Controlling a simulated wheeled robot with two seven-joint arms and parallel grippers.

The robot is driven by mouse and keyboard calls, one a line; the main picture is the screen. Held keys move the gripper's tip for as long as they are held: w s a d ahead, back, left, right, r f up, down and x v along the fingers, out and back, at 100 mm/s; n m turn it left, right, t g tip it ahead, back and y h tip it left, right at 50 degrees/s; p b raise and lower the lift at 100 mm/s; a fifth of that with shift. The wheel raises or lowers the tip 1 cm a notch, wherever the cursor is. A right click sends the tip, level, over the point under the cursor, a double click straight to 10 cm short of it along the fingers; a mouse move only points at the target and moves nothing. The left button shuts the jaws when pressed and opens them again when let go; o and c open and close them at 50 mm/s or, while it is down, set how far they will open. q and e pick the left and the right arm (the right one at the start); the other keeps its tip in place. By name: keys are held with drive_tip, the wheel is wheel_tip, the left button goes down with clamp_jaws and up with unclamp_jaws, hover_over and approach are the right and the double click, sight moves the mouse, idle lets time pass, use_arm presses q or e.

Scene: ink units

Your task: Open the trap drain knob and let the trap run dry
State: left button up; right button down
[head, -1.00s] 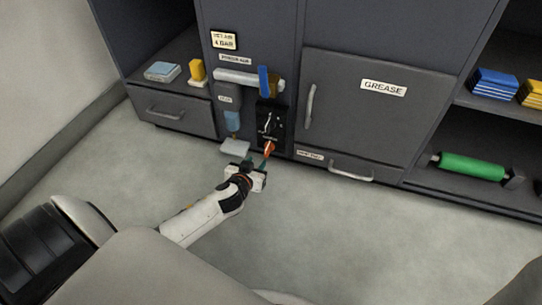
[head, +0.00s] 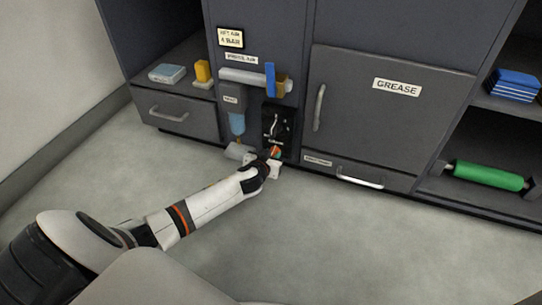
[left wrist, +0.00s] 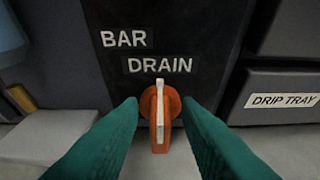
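The orange drain knob (left wrist: 161,134) with a white pointer bar sits on a dark panel, below the word DRAIN. Its pointer stands upright in the left wrist view. It shows small in the head view (head: 276,151), partly behind my gripper. My left gripper (left wrist: 160,108) has its two green fingers apart, one on each side of the knob, with a narrow gap showing on both sides. In the head view the gripper (head: 272,162) is at the foot of the panel. The trap's blue bowl (head: 237,123) hangs left of the panel. My right gripper is not in view.
A brass fitting (left wrist: 21,98) is under the bowl, above a pale grey container (left wrist: 45,138). A drip tray drawer (left wrist: 275,100) is to the right. A blue lever (head: 270,79) is above the panel. The floor in front is clear.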

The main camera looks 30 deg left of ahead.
use_arm(q)
clamp_jaws()
